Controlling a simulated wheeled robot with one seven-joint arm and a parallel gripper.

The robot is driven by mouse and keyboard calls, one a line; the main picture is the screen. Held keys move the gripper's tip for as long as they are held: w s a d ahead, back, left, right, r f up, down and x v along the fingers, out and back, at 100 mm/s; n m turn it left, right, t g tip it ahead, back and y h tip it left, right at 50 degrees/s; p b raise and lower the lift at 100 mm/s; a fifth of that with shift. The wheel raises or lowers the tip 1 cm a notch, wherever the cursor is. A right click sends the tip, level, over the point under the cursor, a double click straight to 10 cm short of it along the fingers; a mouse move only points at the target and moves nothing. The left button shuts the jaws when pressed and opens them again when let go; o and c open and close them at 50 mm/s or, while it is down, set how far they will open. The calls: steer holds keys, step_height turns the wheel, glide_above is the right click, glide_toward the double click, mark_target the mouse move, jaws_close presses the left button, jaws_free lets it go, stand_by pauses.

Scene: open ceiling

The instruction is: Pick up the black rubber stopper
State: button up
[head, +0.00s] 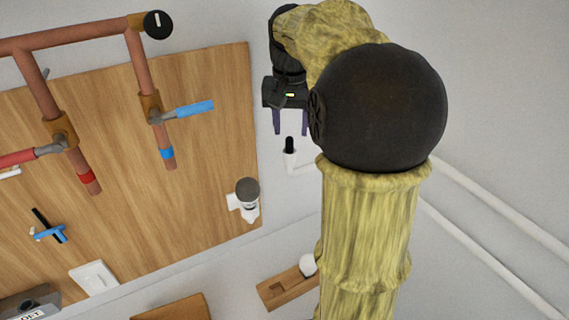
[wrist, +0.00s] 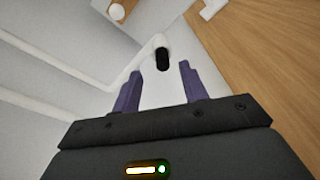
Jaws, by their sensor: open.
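A small black piece that looks like the black rubber stopper (head: 289,145) sits at the upper end of a white pipe in the head view. In the wrist view the stopper (wrist: 162,55) shows as a dark oval just beyond the fingertips. My gripper (head: 290,129) is open and empty, with its two purple fingers pointing down at the stopper. In the wrist view my gripper (wrist: 160,70) has its fingers spread, with the stopper roughly centred between their lines and slightly ahead. Whether a fingertip touches it I cannot tell; a small gap seems to show.
A wooden board (head: 215,110) on the left carries copper pipes (head: 40,85), a blue-handled valve (head: 195,110) and a grey-topped white fitting (head: 247,190). White pipes (head: 500,210) run along the wall at right. A small wooden block (head: 280,292) lies below.

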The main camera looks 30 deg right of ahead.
mark_target(292, 151)
steer(key=shift+s+f+p, duration=0.15)
steer(key=shift+f+p, duration=0.6)
steer(key=shift+f, duration=1.3)
jaws_close()
steer(key=shift+r, duration=0.1)
